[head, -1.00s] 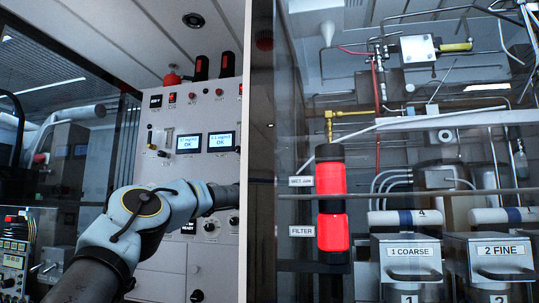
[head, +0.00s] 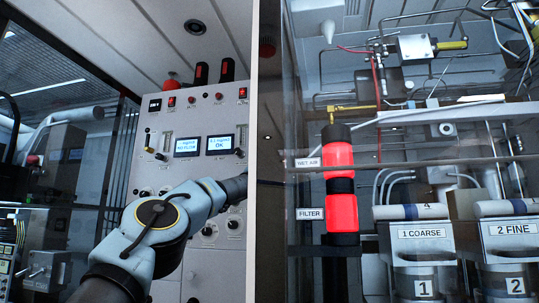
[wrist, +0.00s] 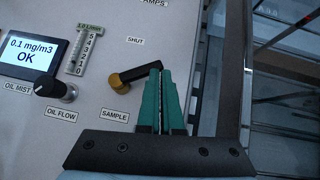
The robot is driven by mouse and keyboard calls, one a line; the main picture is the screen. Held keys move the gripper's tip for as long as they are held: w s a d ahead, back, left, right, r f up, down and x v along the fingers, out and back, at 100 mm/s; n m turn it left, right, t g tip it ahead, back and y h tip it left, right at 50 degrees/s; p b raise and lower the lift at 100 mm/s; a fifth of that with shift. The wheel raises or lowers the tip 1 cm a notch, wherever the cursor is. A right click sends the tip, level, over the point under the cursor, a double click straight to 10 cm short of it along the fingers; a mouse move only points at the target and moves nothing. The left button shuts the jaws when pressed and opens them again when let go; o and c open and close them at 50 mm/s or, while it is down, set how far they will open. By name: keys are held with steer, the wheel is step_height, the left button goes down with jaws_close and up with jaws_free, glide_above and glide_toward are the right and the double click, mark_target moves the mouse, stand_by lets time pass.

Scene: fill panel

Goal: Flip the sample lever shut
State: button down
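The sample lever (wrist: 119,81), yellow at its left end with a black bar, shows in the wrist view between the SHUT label (wrist: 135,40) and the SAMPLE label (wrist: 114,115). Nothing is seen held. In the head view the gripper and this lever are hidden behind my forearm and the upright frame.
An oil mist screen (wrist: 32,52) reads 0.1 mg/m3 OK. An oil flow knob (wrist: 62,90) and a flow tube (wrist: 78,49) are left of the lever. A pale upright frame (head: 266,150) stands right of the panel (head: 170,110). A red filter column (head: 341,185) is farther right.

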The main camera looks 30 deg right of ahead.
steer(key=r, duration=0.1)
steer(key=r+p, duration=0.1)
steer(key=r, duration=0.1)
steer(key=shift+w+a+r+p, duration=0.3)
steer(key=shift+w+a+r, duration=0.05)
steer(key=shift+a+r, duration=0.05)
steer(key=shift+w+a+r+n+t+y, duration=0.1)
steer(key=shift+n+t+y, duration=0.25)
steer(key=shift+n+y, duration=0.45)
steer(key=shift+w+a+r+n+t+y, duration=0.1)
steer(key=shift+n+t+y, duration=0.25)
steer(key=shift+n+y, duration=0.45)
stand_by(0.9)
steer(key=shift+r, duration=0.1)
stand_by(0.4)
step_height(320, 180, up, 10)
steer(key=p, duration=0.8)
steer(key=shift+s+a, duration=0.25)
steer(key=shift+s, duration=0.05)
steer(key=shift+w+a, duration=0.1)
